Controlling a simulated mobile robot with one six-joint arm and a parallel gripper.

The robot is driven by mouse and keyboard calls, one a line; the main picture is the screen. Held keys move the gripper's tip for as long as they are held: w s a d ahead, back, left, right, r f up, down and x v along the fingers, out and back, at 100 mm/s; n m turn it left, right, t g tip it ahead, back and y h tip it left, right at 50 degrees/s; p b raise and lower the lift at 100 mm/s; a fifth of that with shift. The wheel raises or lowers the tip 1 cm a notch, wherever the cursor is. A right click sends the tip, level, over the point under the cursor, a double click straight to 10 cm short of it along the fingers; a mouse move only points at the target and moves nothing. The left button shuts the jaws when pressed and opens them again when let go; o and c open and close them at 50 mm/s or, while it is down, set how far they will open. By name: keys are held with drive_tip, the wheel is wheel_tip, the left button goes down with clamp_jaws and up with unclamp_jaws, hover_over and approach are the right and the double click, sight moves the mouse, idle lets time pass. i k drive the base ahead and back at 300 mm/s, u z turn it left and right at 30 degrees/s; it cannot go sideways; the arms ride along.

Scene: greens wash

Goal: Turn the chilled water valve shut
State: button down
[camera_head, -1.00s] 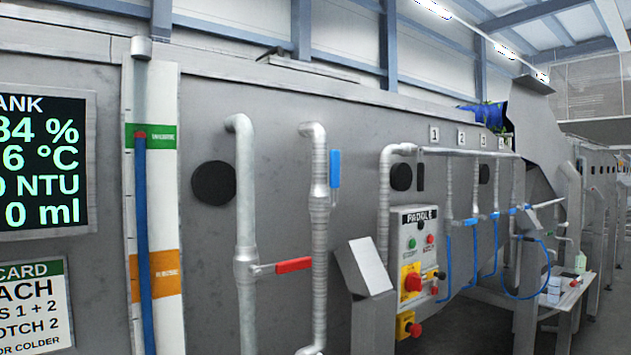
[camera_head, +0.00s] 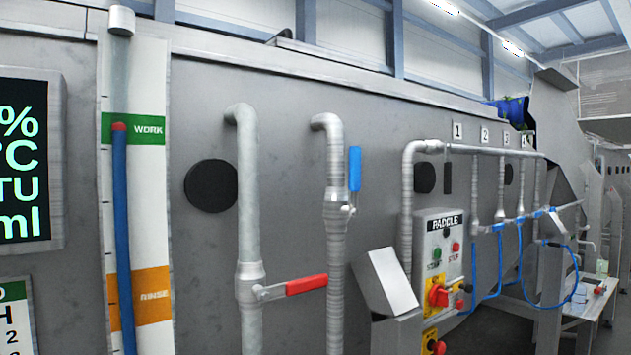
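Two grey pipes stand against the steel tank wall, each with a lever valve. The left pipe (camera_head: 248,190) has a valve with a red lever (camera_head: 306,284) that points right, across the pipe. The right pipe (camera_head: 335,250) has a valve with a blue lever (camera_head: 355,168) that stands upright, in line with the pipe. I see no label on either valve, so the frames do not tell by name which is the chilled water valve. My gripper is not in view.
A slanted steel box (camera_head: 387,281) stands right of the pipes, beside the paddle control panel (camera_head: 438,260). A level gauge (camera_head: 120,220) and a display (camera_head: 25,160) are at the left. Blue hoses (camera_head: 520,265) hang further right.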

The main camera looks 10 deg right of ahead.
sight(355, 152)
drive_tip(key=i, duration=0.15)
drive_tip(key=u, duration=1.3)
drive_tip(key=k, duration=1.4)
drive_tip(key=z, duration=1.3)
drive_tip(key=i, duration=1)
drive_tip(key=z, duration=0.1)
